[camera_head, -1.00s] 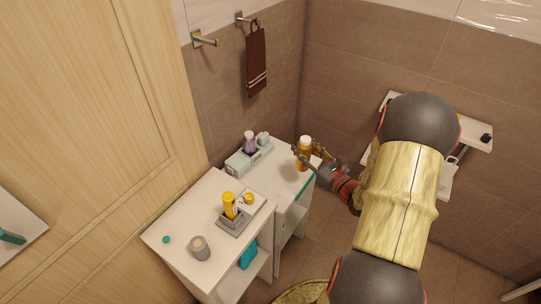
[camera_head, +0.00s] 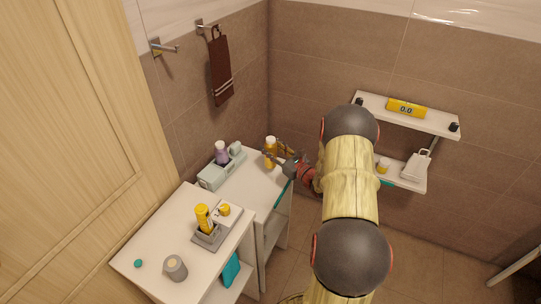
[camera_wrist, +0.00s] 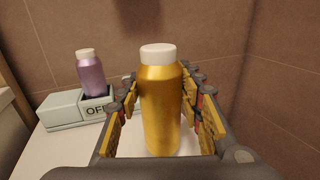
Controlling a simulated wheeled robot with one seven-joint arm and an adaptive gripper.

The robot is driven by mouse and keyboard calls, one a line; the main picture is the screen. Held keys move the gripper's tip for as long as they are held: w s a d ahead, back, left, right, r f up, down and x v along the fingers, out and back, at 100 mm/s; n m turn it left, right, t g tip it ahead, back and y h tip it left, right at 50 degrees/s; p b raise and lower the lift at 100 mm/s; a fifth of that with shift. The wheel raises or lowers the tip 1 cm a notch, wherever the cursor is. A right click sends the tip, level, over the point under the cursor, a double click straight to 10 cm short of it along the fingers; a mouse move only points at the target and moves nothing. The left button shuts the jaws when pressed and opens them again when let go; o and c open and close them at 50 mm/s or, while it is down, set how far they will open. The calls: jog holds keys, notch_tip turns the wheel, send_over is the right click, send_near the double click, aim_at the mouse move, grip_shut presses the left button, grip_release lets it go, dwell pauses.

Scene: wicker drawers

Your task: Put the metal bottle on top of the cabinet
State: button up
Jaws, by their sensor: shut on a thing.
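The metal bottle (camera_head: 270,154) is gold with a white cap. In the wrist view the bottle (camera_wrist: 161,105) stands upright between the two fingers. My gripper (camera_head: 279,158) is shut on its body. The bottle appears at the back right of the white cabinet top (camera_head: 259,190). I cannot tell whether its base touches that top or is slightly above it.
A pale green holder (camera_head: 211,178) with a purple bottle (camera_head: 221,152) sits left of my gripper. The nearer white cabinet (camera_head: 160,238) carries a yellow bottle (camera_head: 203,218) and a grey cup (camera_head: 175,268). A wall shelf (camera_head: 440,121) is at right; tiled walls are behind.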

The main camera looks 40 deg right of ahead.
aim_at(275, 156)
jog(key=shift+f+b, duration=0.6)
jog(key=shift+f, duration=0.95)
jog(key=shift+f, duration=0.2)
jog(key=o, duration=1.3)
jog(key=shift+c, duration=0.2)
jog(key=shift+o, duration=0.2)
jog(key=shift+r, duration=0.1)
jog(key=shift+s+r, duration=0.1)
jog(key=shift+s, duration=0.05)
jog(key=s+p, duration=0.2)
jog(key=s, duration=0.9)
jog(key=shift+s, duration=0.35)
